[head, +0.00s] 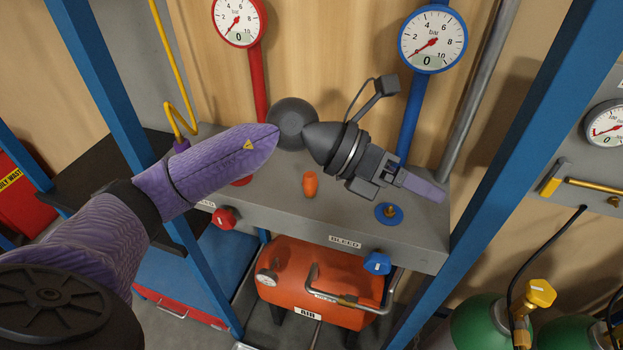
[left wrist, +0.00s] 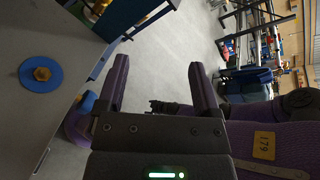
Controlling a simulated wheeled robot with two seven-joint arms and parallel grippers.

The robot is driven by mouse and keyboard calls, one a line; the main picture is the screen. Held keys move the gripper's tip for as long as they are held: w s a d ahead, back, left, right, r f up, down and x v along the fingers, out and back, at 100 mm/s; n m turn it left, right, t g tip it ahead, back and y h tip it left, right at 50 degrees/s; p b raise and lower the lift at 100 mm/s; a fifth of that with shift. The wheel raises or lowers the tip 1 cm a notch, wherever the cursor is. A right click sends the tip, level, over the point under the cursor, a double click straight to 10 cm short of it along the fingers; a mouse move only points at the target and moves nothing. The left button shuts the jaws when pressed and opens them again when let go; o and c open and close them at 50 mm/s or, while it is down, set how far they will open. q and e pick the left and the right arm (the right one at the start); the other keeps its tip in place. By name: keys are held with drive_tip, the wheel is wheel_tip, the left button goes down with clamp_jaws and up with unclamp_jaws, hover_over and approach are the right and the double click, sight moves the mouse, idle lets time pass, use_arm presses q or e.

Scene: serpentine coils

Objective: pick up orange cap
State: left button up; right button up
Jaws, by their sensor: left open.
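The orange cap (head: 310,184) is a small upright piece standing on the grey panel top (head: 270,195), near the middle of the head view. My left gripper (head: 432,190) is to the right of the cap, above the panel's right end, with its purple fingers pointing right, away from the cap. In the left wrist view the two fingers (left wrist: 158,80) are spread apart with nothing between them. The cap does not show in the left wrist view.
A blue disc with a brass fitting (head: 389,214) lies on the panel below my gripper. Red (head: 223,217) and blue (head: 377,263) knobs are on the panel's front. Gauge posts, red (head: 257,85) and blue (head: 412,120), rise behind. A blue frame post (head: 470,220) stands right.

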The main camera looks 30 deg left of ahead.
use_arm(q)
drive_tip(key=w+a+f+y, duration=0.1)
drive_tip(key=a+f+y, duration=0.1)
drive_tip(key=a+y, duration=0.5)
drive_tip(key=g+y, duration=0.1)
drive_tip(key=y, duration=0.4)
approach(310, 174)
drive_tip(key=f, duration=0.1)
drive_tip(key=p+x, duration=0.2)
drive_tip(key=x, duration=0.7)
drive_tip(key=shift+w+f, duration=0.1)
clamp_jaws()
